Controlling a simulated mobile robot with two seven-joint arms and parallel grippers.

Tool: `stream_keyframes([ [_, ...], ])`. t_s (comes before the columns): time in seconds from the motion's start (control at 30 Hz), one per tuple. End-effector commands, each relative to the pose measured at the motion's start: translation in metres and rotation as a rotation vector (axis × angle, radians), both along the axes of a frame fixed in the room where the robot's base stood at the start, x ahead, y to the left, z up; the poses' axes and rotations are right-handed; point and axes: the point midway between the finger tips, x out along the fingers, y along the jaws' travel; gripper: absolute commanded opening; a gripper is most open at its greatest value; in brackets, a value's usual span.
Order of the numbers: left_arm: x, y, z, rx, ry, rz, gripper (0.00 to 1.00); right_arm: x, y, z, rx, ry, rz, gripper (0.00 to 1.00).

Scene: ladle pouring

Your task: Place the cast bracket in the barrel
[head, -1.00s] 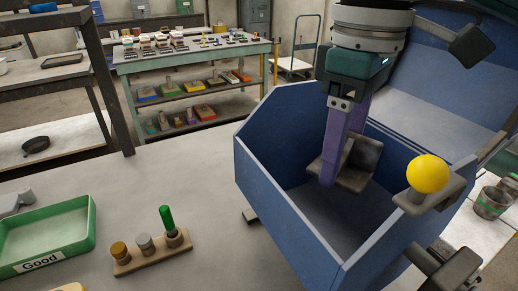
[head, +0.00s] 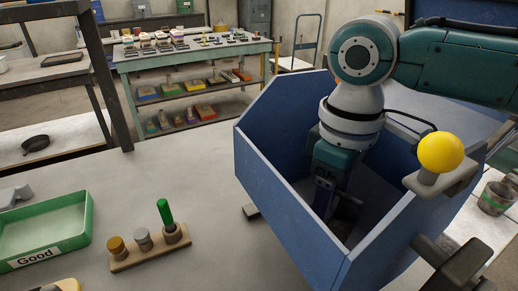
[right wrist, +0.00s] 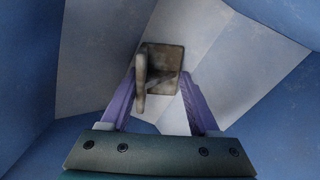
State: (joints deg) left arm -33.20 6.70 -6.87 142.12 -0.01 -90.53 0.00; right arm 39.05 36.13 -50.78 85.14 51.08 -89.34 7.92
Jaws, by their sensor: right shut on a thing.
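The barrel (head: 290,215) is a blue, angular, open-topped container at the right of the bench. My right gripper (head: 330,205) reaches down inside it, its lower part in shadow between the walls. In the right wrist view its purple fingers (right wrist: 162,98) are shut on the cast bracket (right wrist: 165,75), a grey-brown angled piece with a flat plate and a rib. Blue and pale barrel walls surround it there. In the head view the bracket is mostly hidden in shadow, and whether it touches the barrel floor I cannot tell. My left gripper is not in view.
A yellow ball knob (head: 440,152) sticks up at the barrel's right rim. A green tray (head: 45,235) marked "Good" and a wooden block with pegs (head: 150,252) stand on the bench to the left. The bench between is clear.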

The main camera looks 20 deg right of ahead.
Motion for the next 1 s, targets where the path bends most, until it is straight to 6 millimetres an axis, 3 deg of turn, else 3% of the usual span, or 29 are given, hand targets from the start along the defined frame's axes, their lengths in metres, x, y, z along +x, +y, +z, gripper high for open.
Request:
stream_keyframes([
  [0.13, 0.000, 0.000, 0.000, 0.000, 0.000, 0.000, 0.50, 0.000, 0.000, -0.001, 0.000, 0.000, 0.000, 0.74],
  [0.47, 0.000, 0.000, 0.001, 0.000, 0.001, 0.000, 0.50, 0.000, 0.000, 0.005, 0.000, -0.001, 0.001, 0.74],
  [1.0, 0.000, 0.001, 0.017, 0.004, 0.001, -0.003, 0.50, 0.001, 0.000, 0.108, 0.001, -0.003, 0.000, 0.74],
])
